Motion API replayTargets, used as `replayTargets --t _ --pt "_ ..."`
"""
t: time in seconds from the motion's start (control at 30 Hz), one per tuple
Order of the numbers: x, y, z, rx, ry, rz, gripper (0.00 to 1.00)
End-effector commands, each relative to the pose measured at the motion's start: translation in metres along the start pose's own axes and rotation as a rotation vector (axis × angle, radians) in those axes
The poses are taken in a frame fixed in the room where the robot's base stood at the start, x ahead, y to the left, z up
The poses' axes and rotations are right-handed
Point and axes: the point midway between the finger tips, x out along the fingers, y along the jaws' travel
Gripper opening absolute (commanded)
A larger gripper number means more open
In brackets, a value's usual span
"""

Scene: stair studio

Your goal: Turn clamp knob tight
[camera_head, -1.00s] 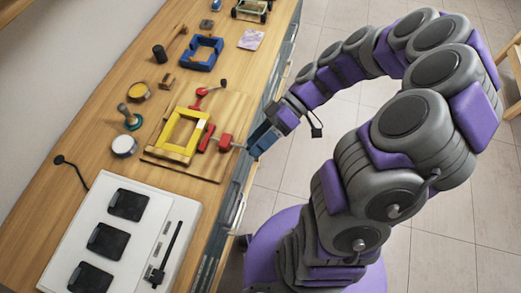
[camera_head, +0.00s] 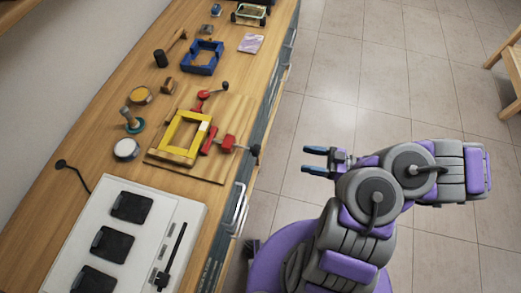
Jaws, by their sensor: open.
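A red clamp (camera_head: 221,142) sits at the right side of a yellow frame (camera_head: 182,133) on a wooden board (camera_head: 219,165) on the bench. The clamp's dark knob (camera_head: 255,150) sticks out to the right, at the bench's front edge. Another red clamp or toggle part (camera_head: 203,96) with a dark knob stands at the far side of the frame. My gripper (camera_head: 306,160) is open and empty. It is over the floor, to the right of the knob and apart from it, with its fingers pointing left toward the bench.
A white panel (camera_head: 185,213) with several black pads lies on the near bench. A blue frame (camera_head: 202,57), a mallet (camera_head: 161,57), round tins and a stamp-like tool (camera_head: 131,121) stand farther back. Drawer handles (camera_head: 238,212) project from the bench front.

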Motion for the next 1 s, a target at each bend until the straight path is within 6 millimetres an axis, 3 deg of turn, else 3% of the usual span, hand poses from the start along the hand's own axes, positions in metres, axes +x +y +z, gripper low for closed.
replayTargets --t 0.17,0.7,1.0 --pt "0.02 0.0 0.0 0.0 0.002 -0.002 0.7" --pt "0.127 -0.002 0.0 0.003 0.003 -0.007 0.7" --pt "0.165 -0.001 0.0 0.001 0.001 -0.004 0.7"
